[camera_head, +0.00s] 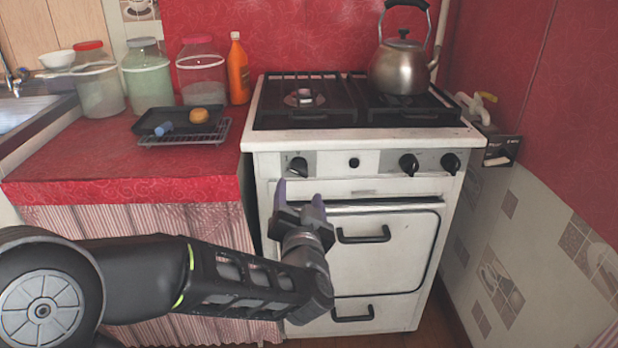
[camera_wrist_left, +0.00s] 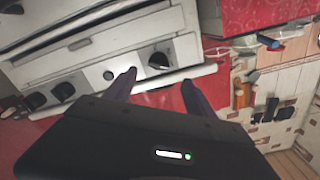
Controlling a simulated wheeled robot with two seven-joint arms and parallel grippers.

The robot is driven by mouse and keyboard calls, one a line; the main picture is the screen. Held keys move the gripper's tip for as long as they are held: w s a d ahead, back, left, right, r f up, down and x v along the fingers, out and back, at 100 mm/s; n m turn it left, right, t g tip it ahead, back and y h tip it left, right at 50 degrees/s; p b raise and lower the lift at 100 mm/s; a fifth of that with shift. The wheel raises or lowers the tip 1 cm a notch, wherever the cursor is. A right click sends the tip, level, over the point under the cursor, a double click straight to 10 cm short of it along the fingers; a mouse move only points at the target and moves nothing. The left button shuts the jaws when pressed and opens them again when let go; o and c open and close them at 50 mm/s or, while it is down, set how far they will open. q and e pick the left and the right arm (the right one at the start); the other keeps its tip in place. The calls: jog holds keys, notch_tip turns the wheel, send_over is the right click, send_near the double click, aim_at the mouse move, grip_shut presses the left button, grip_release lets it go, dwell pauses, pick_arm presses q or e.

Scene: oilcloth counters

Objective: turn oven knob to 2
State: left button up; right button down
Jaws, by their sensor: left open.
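The white stove (camera_head: 395,188) has a control panel with black knobs. The left knob (camera_head: 298,166) sits on a grey plate; it also shows in the wrist view (camera_wrist_left: 158,60). Two more knobs (camera_head: 408,164) (camera_head: 450,163) are at the panel's right, with a small black button (camera_head: 354,162) between. Which knob is the oven's and any numbers are too small to tell. My left gripper (camera_head: 299,196) is open and empty, pointing up at the panel just below the left knob. In the wrist view its fingertips (camera_wrist_left: 158,77) appear either side of that knob, apart from it. My right gripper is out of view.
The oven door handle (camera_head: 363,236) juts out below the panel, near my left gripper. A kettle (camera_head: 401,66) stands on the hob. The red counter (camera_head: 110,165) at left holds jars, an orange bottle (camera_head: 238,70) and a dark tray (camera_head: 165,122) on a rack.

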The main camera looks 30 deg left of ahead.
aim_at(299, 174)
pick_arm(q)
jog(key=shift+w, duration=0.1)
jog(key=p+x, duration=0.3)
jog(key=x, duration=0.4)
jog(key=shift+f+p, duration=0.1)
jog(key=shift+p, duration=0.2)
jog(key=shift+w+a, duration=0.25)
jog(key=shift+w, duration=0.05)
jog(key=shift+c, duration=0.3)
jog(key=c, duration=1.3)
